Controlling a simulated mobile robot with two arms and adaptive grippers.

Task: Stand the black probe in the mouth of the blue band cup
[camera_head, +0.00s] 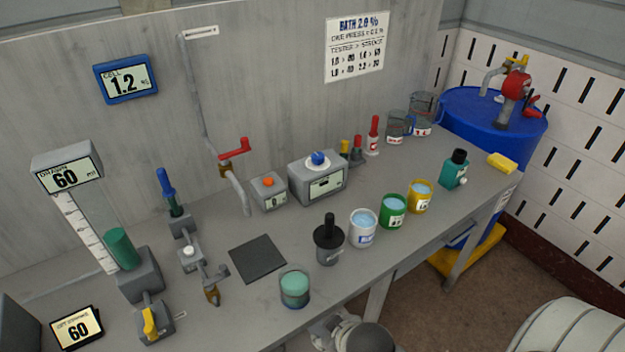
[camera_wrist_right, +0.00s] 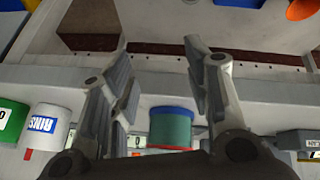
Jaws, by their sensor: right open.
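The black probe (camera_head: 328,229) stands upright in a small grey pot (camera_head: 328,256) near the bench's front edge, with a wide dark collar over the pot's rim. The blue band cup (camera_head: 294,289) stands to its front left, with green inside and a dark band around its side. In the right wrist view this cup (camera_wrist_right: 170,128) is green with a blue band and shows between my fingers. My right gripper (camera_head: 330,326) is low in the head view, in front of the bench edge and close to the cup. It is open and empty. My left gripper is not in view.
White (camera_head: 362,230), green (camera_head: 393,212) and yellow (camera_head: 420,198) cups with pale liquid line the front edge, right of the probe. A dark square mat (camera_head: 257,259) lies left of it. Grey boxes (camera_head: 317,179) and a tap (camera_head: 235,158) stand behind.

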